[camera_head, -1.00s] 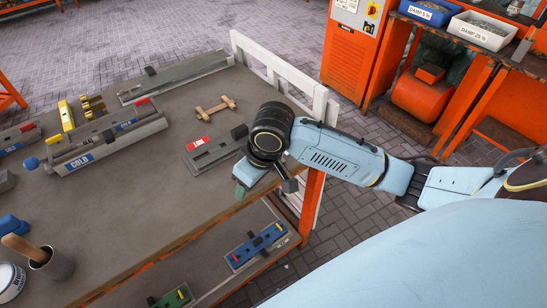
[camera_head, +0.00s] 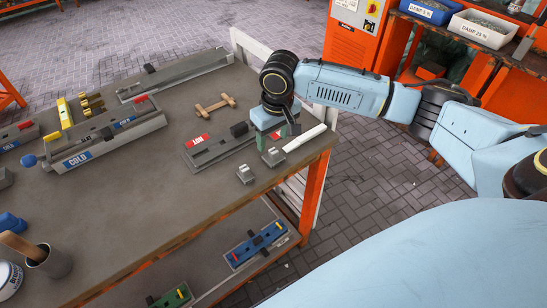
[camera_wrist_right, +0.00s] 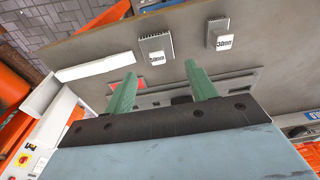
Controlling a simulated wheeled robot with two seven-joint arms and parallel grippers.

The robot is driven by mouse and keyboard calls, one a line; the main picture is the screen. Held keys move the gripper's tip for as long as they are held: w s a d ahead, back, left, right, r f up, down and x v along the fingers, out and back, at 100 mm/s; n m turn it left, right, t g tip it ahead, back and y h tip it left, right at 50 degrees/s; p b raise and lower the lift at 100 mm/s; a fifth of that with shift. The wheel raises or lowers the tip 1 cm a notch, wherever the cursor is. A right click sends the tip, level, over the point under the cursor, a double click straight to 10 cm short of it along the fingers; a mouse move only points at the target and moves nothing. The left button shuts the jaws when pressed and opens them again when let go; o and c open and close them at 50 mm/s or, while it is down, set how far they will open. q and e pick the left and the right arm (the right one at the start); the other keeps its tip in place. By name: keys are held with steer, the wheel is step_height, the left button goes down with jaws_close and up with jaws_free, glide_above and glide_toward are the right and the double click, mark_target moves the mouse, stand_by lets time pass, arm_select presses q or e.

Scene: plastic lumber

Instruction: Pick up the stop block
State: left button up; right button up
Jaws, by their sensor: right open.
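Two small grey stepped blocks with white labels stand near the table's right front corner. The left one (camera_head: 245,174) reads "30mm" in the right wrist view (camera_wrist_right: 219,34). The other block (camera_head: 273,157) is closer to my gripper, and its label in the right wrist view (camera_wrist_right: 156,45) is hard to read. I cannot tell for sure which is the stop block. My right gripper (camera_wrist_right: 161,88) is open, its two green fingers apart with nothing between them. In the head view it points down just behind the blocks, its fingertips mostly hidden. My left gripper is out of view.
A white bar (camera_head: 305,138) lies right of the blocks at the table edge. A grey fixture with a red "HOT" label (camera_head: 215,148) lies to the left. A wooden piece (camera_head: 215,104) and a "COLD" fixture (camera_head: 105,138) are farther left. The table's front middle is bare.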

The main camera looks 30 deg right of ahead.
mark_target(273, 150)
steer(key=shift+w+d+f+b, duration=0.1)
steer(key=shift+f+b, duration=0.35)
steer(key=shift+f, duration=2.7)
steer(key=shift+c, duration=0.3)
steer(key=shift+r, duration=0.1)
steer(key=c, duration=0.7)
